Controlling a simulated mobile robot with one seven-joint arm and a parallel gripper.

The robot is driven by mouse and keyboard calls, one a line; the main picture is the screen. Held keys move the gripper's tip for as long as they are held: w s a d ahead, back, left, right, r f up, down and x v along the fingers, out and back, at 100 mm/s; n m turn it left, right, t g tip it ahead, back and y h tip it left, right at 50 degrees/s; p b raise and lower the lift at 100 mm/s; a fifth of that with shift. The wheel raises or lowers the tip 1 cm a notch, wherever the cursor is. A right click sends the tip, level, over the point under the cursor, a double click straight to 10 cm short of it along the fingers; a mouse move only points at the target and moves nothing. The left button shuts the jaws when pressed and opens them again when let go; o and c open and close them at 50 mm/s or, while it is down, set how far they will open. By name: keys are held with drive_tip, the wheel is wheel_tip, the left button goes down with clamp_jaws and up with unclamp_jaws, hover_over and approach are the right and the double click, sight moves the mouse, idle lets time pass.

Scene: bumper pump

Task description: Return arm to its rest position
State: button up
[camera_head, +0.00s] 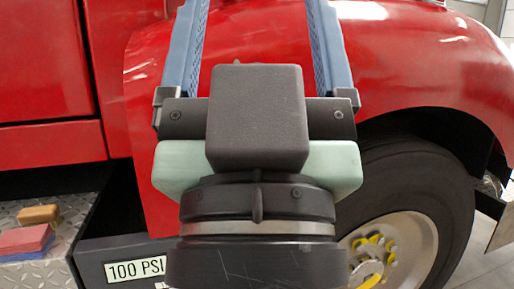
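My gripper (258,20) fills the middle and top of the head view, seen from behind its dark wrist. Its two blue fingers stand wide apart and point up and away, and their ends run out of the top edge. Only the red truck shows between them, so the gripper looks open and empty. It is in front of the truck's red fender (410,60). Most of my arm is out of view, and the distance to the fender is hard to tell.
The truck's front wheel (440,190) is at the right, partly behind my wrist. A "100 PSI" sign (135,270) is at lower left. A metal step (75,207) holds a tan block (40,214) and a red-and-blue block (24,240). Grey floor (465,262) shows at lower right.

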wheel_tip(320, 180, up, 24)
drive_tip(key=p, duration=2.1)
drive_tip(key=shift+p, duration=0.3)
